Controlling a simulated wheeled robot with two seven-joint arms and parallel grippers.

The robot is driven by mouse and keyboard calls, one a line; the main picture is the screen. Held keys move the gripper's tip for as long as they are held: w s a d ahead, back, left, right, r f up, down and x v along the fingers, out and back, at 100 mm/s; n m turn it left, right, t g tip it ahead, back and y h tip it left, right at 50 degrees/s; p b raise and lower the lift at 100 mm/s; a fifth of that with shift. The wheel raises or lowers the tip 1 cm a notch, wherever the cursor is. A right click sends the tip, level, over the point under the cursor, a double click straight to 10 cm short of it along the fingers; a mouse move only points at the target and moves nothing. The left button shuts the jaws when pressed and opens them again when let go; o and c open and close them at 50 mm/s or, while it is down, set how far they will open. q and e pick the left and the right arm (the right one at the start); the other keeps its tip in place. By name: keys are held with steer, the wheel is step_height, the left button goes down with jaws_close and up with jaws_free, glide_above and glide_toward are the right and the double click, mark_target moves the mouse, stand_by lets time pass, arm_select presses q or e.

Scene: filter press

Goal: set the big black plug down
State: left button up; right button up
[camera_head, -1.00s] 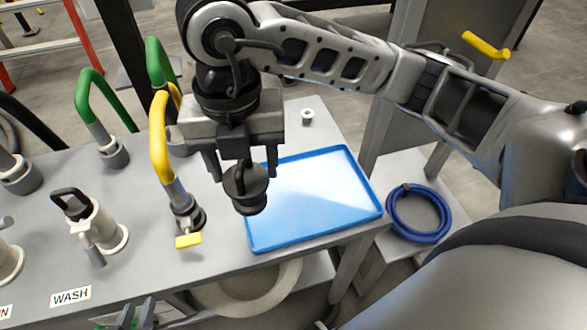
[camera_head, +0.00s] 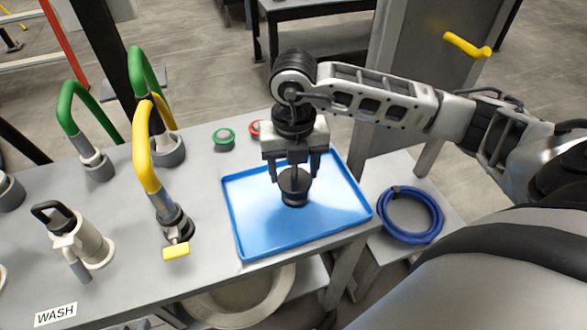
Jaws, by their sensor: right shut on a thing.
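The big black plug (camera_head: 294,187) hangs upright between the fingers of my right gripper (camera_head: 295,172), which is shut on it. The rest of the tray looks empty. My left gripper is not clearly seen.
Left of the tray stand a yellow-handled valve (camera_head: 146,165), green handles (camera_head: 75,110) and a white jug-like fitting (camera_head: 82,243). A green cap (camera_head: 224,138) and a red cap (camera_head: 257,128) lie behind the tray. A blue hose coil (camera_head: 411,216) lies right.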

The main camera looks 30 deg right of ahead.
steer(key=shift+f, duration=0.45)
steer(key=shift+f, duration=0.15)
steer(key=o, duration=1)
